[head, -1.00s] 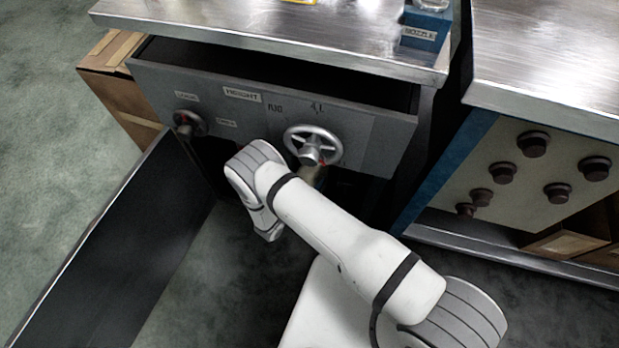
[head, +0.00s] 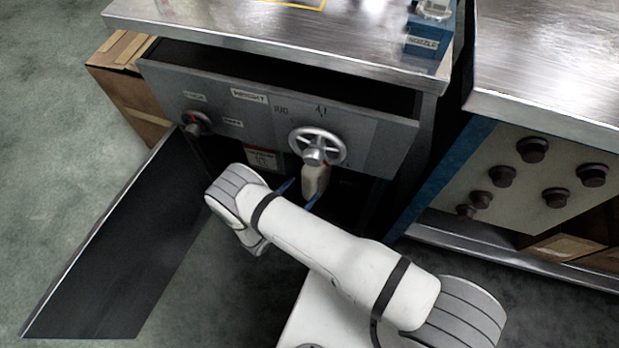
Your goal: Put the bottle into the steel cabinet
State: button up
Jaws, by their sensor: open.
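The steel cabinet (head: 270,20) has its dark door (head: 110,255) swung open at the left. A pale cream bottle (head: 315,181) stands in the dark opening under the handwheel, looking upright. Its top is hidden behind the wheel hub, and its base is not clear. The blue fingertips of my gripper (head: 299,194) show just in front of the bottle, spread apart, one to its left and one near its lower edge. My gripper is open, and most of it is hidden behind my arm. Whether the fingers touch the bottle cannot be told.
A pulled-out drawer front with a handwheel (head: 317,146) and a small dark knob (head: 196,123) overhangs the opening. A red-and-white label (head: 262,158) shows inside. A cardboard box (head: 125,90) stands behind left. A second bench (head: 550,60) with knobs stands right.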

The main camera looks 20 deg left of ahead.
jog(key=v, duration=0.5)
jog(key=shift+p, duration=0.3)
